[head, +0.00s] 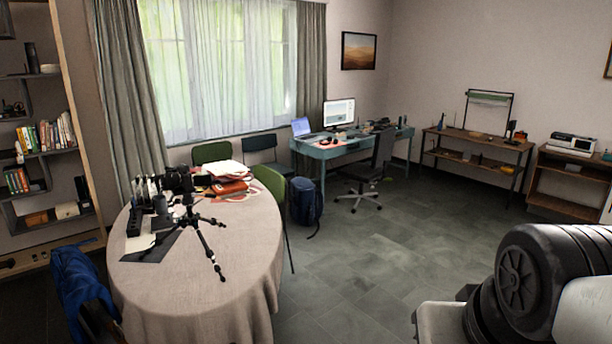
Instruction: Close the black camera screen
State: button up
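A black camera (179,180) sits on a black tripod (205,232) on the round table (188,290), which has a beige cloth. The camera is small and dark in the head view, against other dark items. I cannot make out its screen or tell whether it is open. My gripper is not in view. Part of my own arm shows at the lower right, well apart from the table.
Dark items stand left of the tripod; red and white papers (228,178) lie behind it. Green chairs (271,186), a blue backpack (305,201) and a blue jacket (80,290) stand around the table. The grey floor (350,270) right of the table is clear.

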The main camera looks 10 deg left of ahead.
aim_at(205, 180)
jog(key=i+u, duration=0.15)
jog(key=u, duration=0.9)
jog(key=i+l+u, duration=0.1)
jog(key=i+l, duration=0.15)
jog(key=i, duration=0.3)
jog(key=i+l+u, duration=0.15)
jog(key=i, duration=0.4)
jog(key=i+l+u, duration=0.1)
jog(key=i+l, duration=0.35)
jog(key=i+l+u, duration=0.1)
jog(key=i+l, duration=0.25)
jog(key=i, duration=0.2)
